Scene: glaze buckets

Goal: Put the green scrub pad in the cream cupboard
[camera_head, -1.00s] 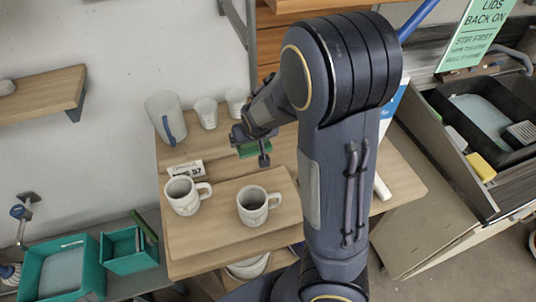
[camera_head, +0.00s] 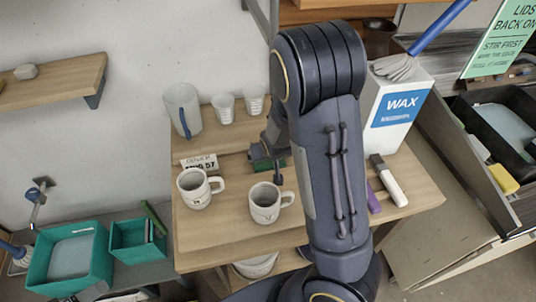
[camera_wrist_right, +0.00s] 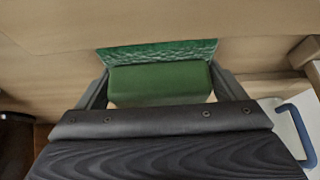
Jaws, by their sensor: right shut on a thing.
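My right arm crosses the middle of the head view. Its gripper (camera_head: 267,170) is over the small wooden table (camera_head: 225,235), just behind the right mug. The gripper is shut on the green scrub pad (camera_head: 262,165), which is mostly hidden there. In the right wrist view the green pad (camera_wrist_right: 160,82) sits between the fingers, with a rough darker green face (camera_wrist_right: 160,52) beyond it. Whether it touches the table is unclear. A pale beige cabinet (camera_head: 415,225) stands at the right; I cannot tell whether it is the cream cupboard. My left gripper is out of view.
Two mugs (camera_head: 193,189) (camera_head: 265,203), a sign (camera_head: 200,163), a frosted jug (camera_head: 182,108) and two small cups (camera_head: 223,107) (camera_head: 254,99) crowd the table. A wax box (camera_head: 398,108) stands behind my arm. An open drawer (camera_head: 480,150) juts out at right.

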